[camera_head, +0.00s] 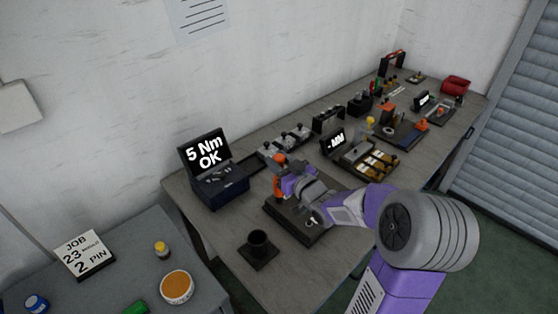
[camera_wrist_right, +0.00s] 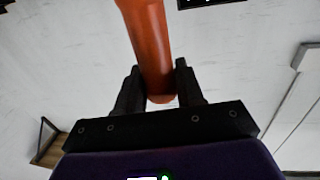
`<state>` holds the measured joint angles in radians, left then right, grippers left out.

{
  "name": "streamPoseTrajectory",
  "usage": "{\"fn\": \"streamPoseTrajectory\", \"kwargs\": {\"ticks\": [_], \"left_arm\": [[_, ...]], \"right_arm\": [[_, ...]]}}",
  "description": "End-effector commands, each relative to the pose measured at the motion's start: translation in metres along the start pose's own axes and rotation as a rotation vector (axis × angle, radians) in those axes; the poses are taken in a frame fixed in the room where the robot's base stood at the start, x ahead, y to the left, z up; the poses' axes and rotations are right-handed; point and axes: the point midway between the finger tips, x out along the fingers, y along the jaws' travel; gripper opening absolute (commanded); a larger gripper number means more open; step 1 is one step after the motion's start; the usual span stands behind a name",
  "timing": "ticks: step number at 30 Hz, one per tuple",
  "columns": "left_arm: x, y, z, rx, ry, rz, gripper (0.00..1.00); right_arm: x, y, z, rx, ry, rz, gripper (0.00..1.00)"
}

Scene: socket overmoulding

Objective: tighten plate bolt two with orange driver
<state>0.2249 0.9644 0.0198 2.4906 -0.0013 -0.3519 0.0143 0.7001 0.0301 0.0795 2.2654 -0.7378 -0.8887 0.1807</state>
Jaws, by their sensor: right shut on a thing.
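The orange driver (camera_head: 277,187) stands about upright in my right gripper (camera_head: 284,181) over the far left part of a dark plate (camera_head: 298,232) on the bench. In the right wrist view the two black fingers of the gripper (camera_wrist_right: 160,88) are shut on the orange handle of the driver (camera_wrist_right: 150,45). The driver's tip and the plate bolts are hidden or too small to tell. A dark box with a screen (camera_head: 206,150) reading "5 Nm OK" stands to the left. My left gripper is not in view.
A black cup on a square base (camera_head: 258,246) stands on the bench near the plate's left front. Fixtures, a tray of parts (camera_head: 371,160) and small displays fill the bench to the right. A side table (camera_head: 215,290) holds a job sign and jars.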

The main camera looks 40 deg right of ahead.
Motion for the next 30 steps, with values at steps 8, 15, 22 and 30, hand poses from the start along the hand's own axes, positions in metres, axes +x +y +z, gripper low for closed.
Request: {"fn": "streamPoseTrajectory", "kwargs": {"ticks": [8,15,22,30], "left_arm": [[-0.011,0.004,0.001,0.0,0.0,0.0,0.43],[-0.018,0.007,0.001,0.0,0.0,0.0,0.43],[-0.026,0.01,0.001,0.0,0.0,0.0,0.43],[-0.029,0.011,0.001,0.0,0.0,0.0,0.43]], "right_arm": [[0.0,0.0,-0.019,-0.003,0.009,0.0,0.0],[0.0,0.0,-0.032,-0.004,0.011,-0.001,0.0],[0.0,-0.001,-0.044,-0.005,0.013,-0.001,0.0],[0.0,0.0,-0.049,-0.005,0.014,-0.001,0.0]]}}
